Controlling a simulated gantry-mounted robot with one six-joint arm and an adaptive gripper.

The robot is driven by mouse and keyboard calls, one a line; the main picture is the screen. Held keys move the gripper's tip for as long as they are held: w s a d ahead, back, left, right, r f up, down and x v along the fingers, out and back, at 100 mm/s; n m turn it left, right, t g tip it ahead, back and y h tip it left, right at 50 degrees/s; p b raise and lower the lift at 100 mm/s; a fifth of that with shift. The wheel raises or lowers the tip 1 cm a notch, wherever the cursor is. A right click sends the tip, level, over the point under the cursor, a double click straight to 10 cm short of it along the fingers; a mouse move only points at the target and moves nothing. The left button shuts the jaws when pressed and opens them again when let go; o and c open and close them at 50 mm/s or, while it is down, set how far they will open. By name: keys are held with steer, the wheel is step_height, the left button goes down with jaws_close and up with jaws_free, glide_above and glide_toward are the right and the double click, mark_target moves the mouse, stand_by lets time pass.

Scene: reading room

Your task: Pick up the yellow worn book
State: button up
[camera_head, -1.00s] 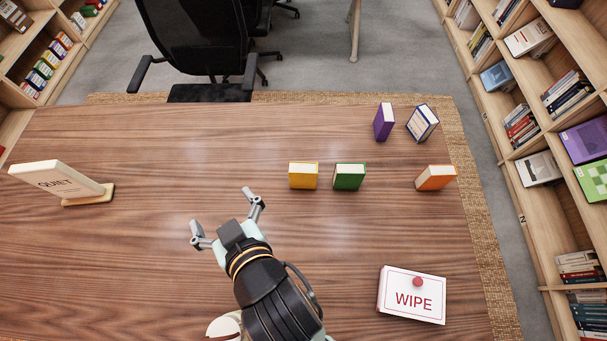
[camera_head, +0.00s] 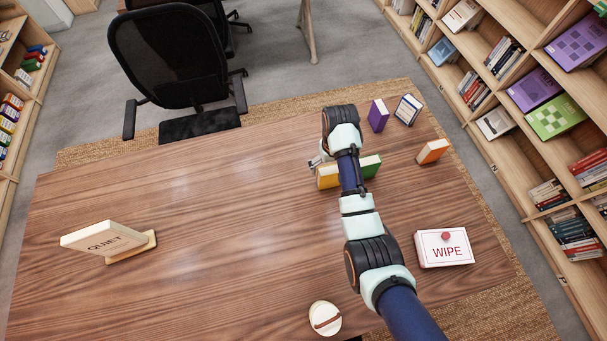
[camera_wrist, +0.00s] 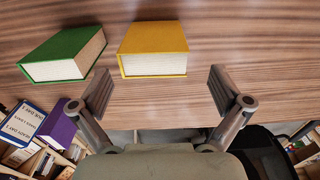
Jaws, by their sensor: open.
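The yellow book (camera_wrist: 153,39) stands on the wooden table in the wrist view, its pale page edge facing the camera. In the head view the yellow book (camera_head: 327,178) is partly hidden by my arm. My gripper (camera_wrist: 160,93) is open and empty, its two fingers on either side of the view below the yellow book. It looks apart from the book. In the head view the gripper is mostly hidden, with a fingertip (camera_head: 315,161) showing just beyond the book.
A green book (camera_wrist: 70,53) stands close beside the yellow one. Purple (camera_head: 378,115), blue-and-white (camera_head: 407,109) and orange (camera_head: 432,151) books stand to the right. A WIPE box (camera_head: 443,248), a QUIET sign (camera_head: 103,238) and a round cream object (camera_head: 325,318) are on the table.

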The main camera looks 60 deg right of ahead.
steer(key=shift+s+d+f, duration=0.2)
steer(key=shift+s+f, duration=0.1)
steer(key=shift+s, duration=0.05)
step_height(320, 180, down, 2)
steer(key=shift+f+b, duration=0.1)
steer(key=shift+b, duration=0.4)
steer(key=f+b, duration=0.1)
steer(key=f, duration=0.1)
steer(key=f+b, duration=0.1)
steer(key=f, duration=0.2)
steer(key=shift+w+d+f, duration=0.2)
steer(key=c, duration=1)
